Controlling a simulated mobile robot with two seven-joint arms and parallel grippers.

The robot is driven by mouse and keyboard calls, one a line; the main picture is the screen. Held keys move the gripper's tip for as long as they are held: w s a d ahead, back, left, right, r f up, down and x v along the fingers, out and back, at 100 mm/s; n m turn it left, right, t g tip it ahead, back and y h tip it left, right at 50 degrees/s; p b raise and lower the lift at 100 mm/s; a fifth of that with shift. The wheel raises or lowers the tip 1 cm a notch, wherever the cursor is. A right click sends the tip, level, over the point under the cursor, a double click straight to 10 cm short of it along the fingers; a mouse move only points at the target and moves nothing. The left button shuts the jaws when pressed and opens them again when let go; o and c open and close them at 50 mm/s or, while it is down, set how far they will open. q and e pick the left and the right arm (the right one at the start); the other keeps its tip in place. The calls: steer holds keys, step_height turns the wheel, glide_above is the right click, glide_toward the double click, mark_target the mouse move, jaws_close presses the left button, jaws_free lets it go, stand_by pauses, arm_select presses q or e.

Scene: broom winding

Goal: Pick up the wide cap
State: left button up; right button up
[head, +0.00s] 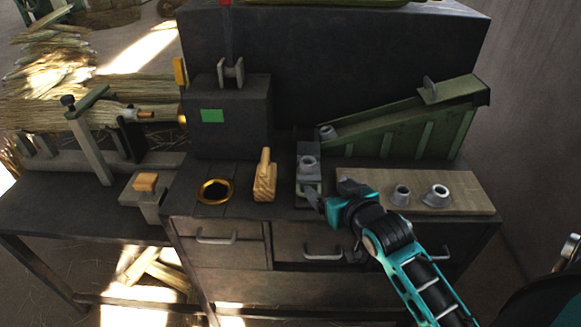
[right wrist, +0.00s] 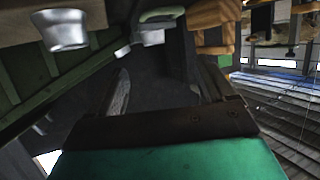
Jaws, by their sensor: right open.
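The wide cap (head: 435,195), a grey metal cap with a broad flange, sits on the wooden board at the right of the bench. A narrower grey cap (head: 400,195) stands just left of it. My right gripper (head: 327,192) is at the board's left end, left of both caps and apart from them. Its fingers are spread and empty. In the right wrist view my right gripper (right wrist: 163,88) also shows open with nothing between its fingers. That view looks upside down; a metal cap (right wrist: 62,30) shows at upper left, but I cannot tell which one. My left gripper is out of view.
The wooden board (head: 355,178) lies before a sloped green chute (head: 430,130) holding another cap (head: 327,132). A grey fixture (head: 308,180) with a metal piece on top stands close to my right gripper. A wooden block (head: 264,182) and gold ring (head: 215,191) are further left.

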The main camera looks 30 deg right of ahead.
glide_toward(306, 158)
steer(key=shift+w+a+f+b, duration=0.25)
steer(key=shift+a+f+b, duration=0.2)
steer(key=shift+f, duration=0.1)
steer(key=shift+d+r+b+x, duration=0.15)
steer(key=shift+d+b+x, duration=0.05)
steer(key=shift+x, duration=1.15)
steer(key=shift+d+r+b+x, duration=0.1)
steer(key=shift+d+b+x, duration=0.1)
steer(key=shift+x, duration=1.15)
steer(key=shift+c, duration=0.4)
steer(key=c, duration=1)
steer(key=shift+r, duration=0.15)
